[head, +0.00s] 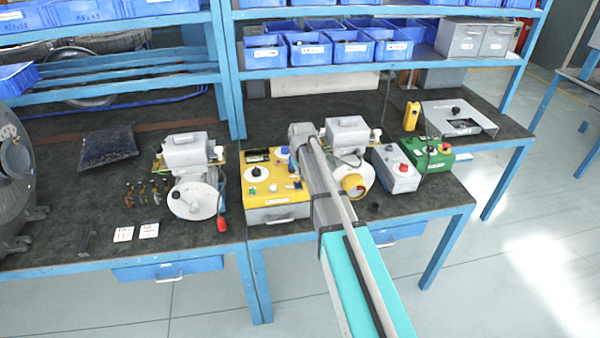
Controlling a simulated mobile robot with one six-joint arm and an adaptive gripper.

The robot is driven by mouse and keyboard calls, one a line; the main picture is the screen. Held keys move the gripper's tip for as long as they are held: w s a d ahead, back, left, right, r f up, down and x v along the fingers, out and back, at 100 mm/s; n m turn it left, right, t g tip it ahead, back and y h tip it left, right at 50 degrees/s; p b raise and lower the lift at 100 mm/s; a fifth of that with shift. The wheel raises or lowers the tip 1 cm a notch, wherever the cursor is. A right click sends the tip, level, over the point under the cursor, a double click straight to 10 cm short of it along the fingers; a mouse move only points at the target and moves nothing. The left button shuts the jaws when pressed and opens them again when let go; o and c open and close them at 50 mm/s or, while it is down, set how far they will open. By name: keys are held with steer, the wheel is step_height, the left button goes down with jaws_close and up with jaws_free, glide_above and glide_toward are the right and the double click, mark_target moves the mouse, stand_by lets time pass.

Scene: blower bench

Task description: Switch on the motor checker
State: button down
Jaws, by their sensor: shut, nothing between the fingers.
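A yellow box (259,190) with a dark display, a white dial, small knobs and a grey front with a handle stands on the bench. It looks like a test unit, but I cannot read a label naming it the motor checker. My arm reaches up from the bottom over its right side and hides part of its top. My gripper cannot be made out; the arm's far end hides it. A grey box (397,175) with a red button and a green box (428,158) with a red button stand to the right.
One blower unit (190,170) stands left of the yellow box, and another (347,137) is partly behind my arm. A red-handled tool (222,223), tags (124,234) and a dark bag (107,147) lie left. Shelves with blue bins (309,50) overhang the back.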

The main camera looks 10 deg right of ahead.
mark_target(298, 186)
steer(key=shift+b+x, duration=0.6)
steer(key=shift+x, duration=0.3)
steer(key=shift+s+f+b, duration=0.15)
steer(key=shift+f+b, duration=0.7)
steer(key=shift+s+f+b, duration=0.15)
steer(key=shift+f+b, duration=0.7)
steer(key=shift+f, duration=0.05)
steer(key=shift+a, duration=0.1)
